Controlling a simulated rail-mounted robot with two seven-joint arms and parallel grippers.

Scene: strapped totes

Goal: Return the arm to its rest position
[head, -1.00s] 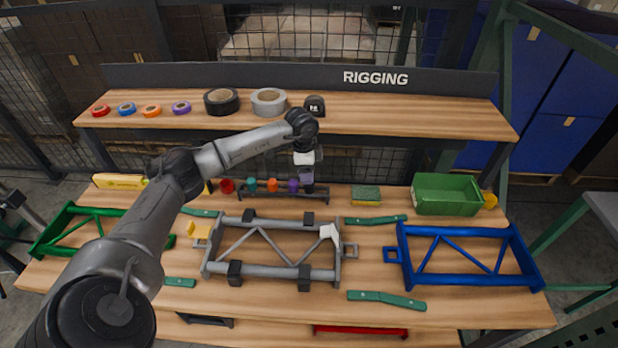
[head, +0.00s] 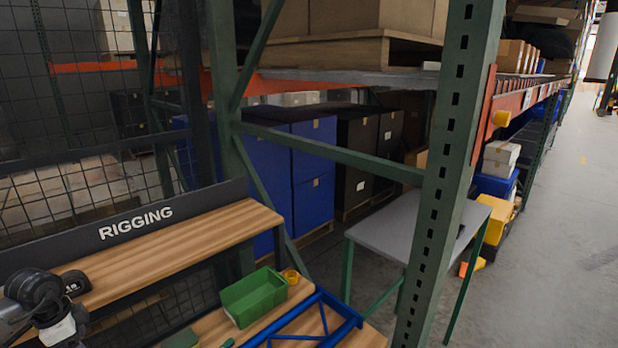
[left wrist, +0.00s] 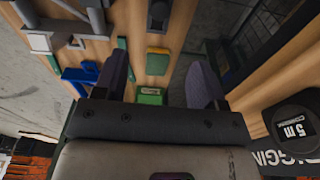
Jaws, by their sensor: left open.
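My left arm shows only at the lower left edge of the head view, with its dark wrist joint (head: 35,290) beside the black tape measure (head: 75,283) on the upper shelf. The fingertips are not clear there. In the left wrist view my left gripper (left wrist: 160,75) has its two dark fingers spread apart with nothing held between them. Beyond the fingers are a yellow and green sponge (left wrist: 157,66) and the green bin (left wrist: 151,96). The tape measure (left wrist: 290,128) is close on the right. My right gripper is in neither view.
The upper shelf (head: 190,243) carries the RIGGING sign (head: 136,223). A green bin (head: 254,297), yellow tape roll (head: 291,276) and blue frame (head: 320,320) are on the bench below. A green rack post (head: 450,170) and grey table (head: 415,225) stand right.

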